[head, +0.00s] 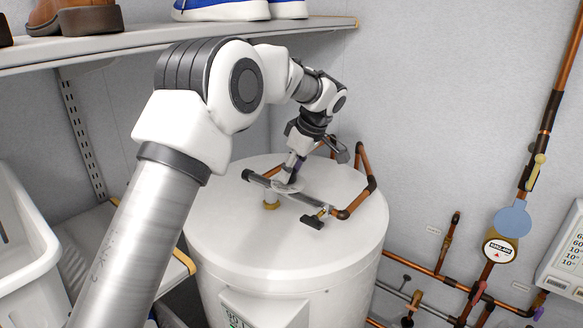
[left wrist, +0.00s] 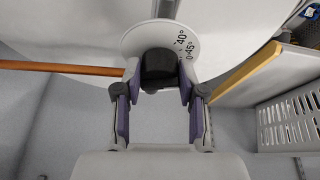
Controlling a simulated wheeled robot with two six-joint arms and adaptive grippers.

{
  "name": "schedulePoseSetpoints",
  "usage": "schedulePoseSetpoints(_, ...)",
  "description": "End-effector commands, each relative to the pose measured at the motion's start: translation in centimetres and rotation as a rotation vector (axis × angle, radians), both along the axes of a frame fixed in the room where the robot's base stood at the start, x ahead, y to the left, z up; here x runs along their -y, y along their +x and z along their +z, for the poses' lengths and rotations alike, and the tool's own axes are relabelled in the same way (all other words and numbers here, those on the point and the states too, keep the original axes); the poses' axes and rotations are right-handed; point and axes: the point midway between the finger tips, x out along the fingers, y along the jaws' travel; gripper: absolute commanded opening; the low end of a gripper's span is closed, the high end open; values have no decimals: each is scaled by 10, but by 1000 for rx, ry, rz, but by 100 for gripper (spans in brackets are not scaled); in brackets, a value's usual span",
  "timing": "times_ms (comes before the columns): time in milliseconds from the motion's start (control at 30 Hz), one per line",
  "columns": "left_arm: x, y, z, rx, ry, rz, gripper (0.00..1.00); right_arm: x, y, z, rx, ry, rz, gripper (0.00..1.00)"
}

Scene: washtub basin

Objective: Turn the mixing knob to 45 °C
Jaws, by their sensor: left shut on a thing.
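The mixing knob (left wrist: 158,66) is dark and sits on a white round dial (left wrist: 137,40). The dial carries the marks 40° and 45°, which show right of the knob in the left wrist view. My left gripper (left wrist: 159,88) has its purple-padded fingers on both sides of the knob and is shut on it. In the head view my left gripper (head: 293,168) comes down onto the dial (head: 287,187) on the valve pipe above the white tank (head: 240,225). The gripper hides the knob there. My right gripper is in neither view.
Copper pipes (head: 366,165) rise behind the tank and run along the wall at right, with a round gauge (head: 499,250). A shelf (head: 130,45) with shoes hangs above at left. A white basket (head: 22,255) stands at the left edge.

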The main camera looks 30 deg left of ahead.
Motion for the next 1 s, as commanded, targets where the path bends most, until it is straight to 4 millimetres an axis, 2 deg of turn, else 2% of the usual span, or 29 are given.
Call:
schedulePoseSetpoints(300, 0, -1, -3, -8, -1, 137, 5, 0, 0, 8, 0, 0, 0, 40)
schedulePoseSetpoints(833, 0, -1, -5, -10, -3, 162, 5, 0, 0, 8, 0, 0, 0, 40)
schedulePoseSetpoints(867, 0, -1, -5, -10, -3, 162, 47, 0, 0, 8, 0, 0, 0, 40)
schedulePoseSetpoints(900, 0, -1, -5, -9, -3, 162, 61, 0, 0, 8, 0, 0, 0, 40)
schedulePoseSetpoints(933, 0, -1, -4, -9, -3, 162, 65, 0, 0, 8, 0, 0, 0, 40)
schedulePoseSetpoints(1000, 0, -1, -4, -7, -3, 161, 65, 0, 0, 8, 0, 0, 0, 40)
